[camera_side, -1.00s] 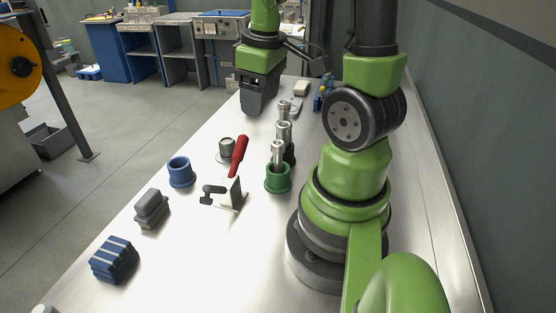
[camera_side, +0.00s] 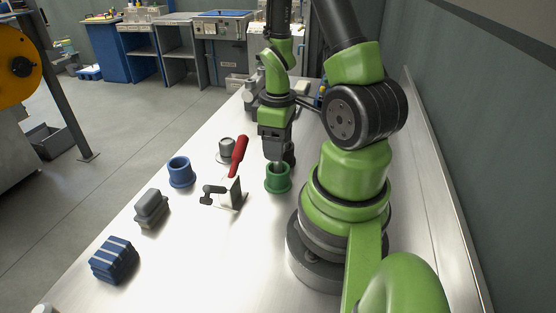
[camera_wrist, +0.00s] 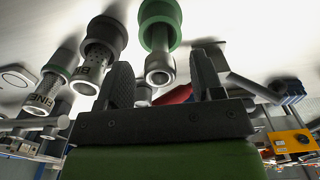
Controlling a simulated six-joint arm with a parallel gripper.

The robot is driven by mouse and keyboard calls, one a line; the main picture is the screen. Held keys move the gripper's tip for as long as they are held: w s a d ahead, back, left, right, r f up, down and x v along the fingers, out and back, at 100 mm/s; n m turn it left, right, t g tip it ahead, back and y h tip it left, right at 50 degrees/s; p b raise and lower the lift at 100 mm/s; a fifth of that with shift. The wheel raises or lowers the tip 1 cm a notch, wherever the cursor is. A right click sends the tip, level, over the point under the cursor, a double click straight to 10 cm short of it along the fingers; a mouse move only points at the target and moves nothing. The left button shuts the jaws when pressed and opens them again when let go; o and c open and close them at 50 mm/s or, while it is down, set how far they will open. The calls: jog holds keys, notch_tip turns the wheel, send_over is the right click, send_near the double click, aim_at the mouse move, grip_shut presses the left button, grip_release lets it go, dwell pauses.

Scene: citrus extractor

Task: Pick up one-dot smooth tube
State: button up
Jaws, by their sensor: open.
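A plain metal tube (camera_wrist: 160,68) with an open end stands in a green cup (camera_wrist: 176,28) in the wrist view. I see no dot on it. In the side view my gripper (camera_side: 278,152) is just above and behind the green cup. Left of it in the wrist view are a perforated tube (camera_wrist: 88,76) lettered "BU" and one (camera_wrist: 42,98) lettered "FINE".
A red-handled tool (camera_side: 239,152) and a small upright stand (camera_side: 232,194) are left of the green cup. A blue cup (camera_side: 180,172), a grey block (camera_side: 151,207) and a blue striped block (camera_side: 113,260) lie farther left.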

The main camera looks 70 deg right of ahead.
aim_at(278, 165)
jog(key=shift+f, duration=1.2)
jog(key=c, duration=1.1)
jog(key=shift+o, duration=0.2)
jog(key=shift+r, duration=0.15)
